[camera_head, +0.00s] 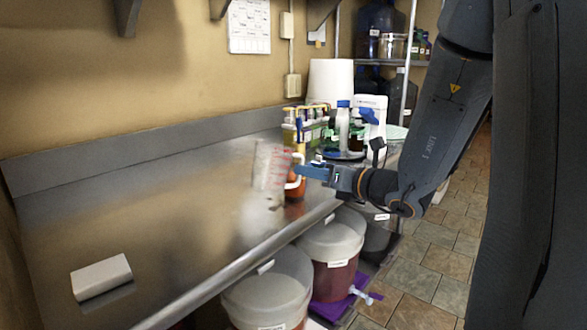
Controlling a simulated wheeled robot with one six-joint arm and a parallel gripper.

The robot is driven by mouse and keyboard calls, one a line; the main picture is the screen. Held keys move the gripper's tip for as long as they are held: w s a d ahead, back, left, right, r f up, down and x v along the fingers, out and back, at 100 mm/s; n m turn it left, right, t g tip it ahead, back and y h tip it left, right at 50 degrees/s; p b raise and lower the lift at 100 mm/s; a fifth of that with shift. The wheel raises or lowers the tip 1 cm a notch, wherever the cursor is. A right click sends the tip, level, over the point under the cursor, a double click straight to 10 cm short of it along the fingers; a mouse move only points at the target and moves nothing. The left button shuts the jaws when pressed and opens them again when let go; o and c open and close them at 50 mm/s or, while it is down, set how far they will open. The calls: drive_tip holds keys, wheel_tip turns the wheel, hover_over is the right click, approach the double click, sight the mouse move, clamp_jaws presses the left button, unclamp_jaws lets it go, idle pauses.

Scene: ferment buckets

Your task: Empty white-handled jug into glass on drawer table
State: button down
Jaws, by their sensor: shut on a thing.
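The clear jug (270,168) with red markings and a white handle (298,168) is near the middle of the camera_head view, in front of the steel counter. My gripper (308,172) comes in from the right and is shut on the white handle. The jug looks close to upright with a slight tilt. I cannot tell how much liquid is in it, or whether its base touches the counter. I cannot make out a drawer table or a glass on one.
The steel counter (150,200) is mostly bare, with a white block (101,277) at the front left. Bottles (343,125) and other items crowd its far end. Lidded buckets (332,245) stand below its front edge. Tiled floor (440,255) is open at the right.

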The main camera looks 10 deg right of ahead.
sight(297, 180)
drive_tip(key=shift+f+n+b, duration=0.3)
drive_tip(key=shift+f+b, duration=1.15)
drive_tip(key=shift+a+f+b, duration=0.1)
drive_tip(key=shift+b, duration=0.3)
drive_tip(key=n+b, duration=0.1)
drive_tip(key=b, duration=0.1)
drive_tip(key=s+n+t+b, duration=0.1)
drive_tip(key=b, duration=0.1)
drive_tip(key=shift+a+n, duration=0.3)
drive_tip(key=shift+a, duration=0.1)
drive_tip(key=shift+a+r+n+t+b, duration=0.1)
drive_tip(key=shift+r+n+t+b, duration=0.25)
drive_tip(key=shift+b, duration=0.4)
drive_tip(key=shift+s, duration=0.1)
drive_tip(key=shift+r, duration=0.1)
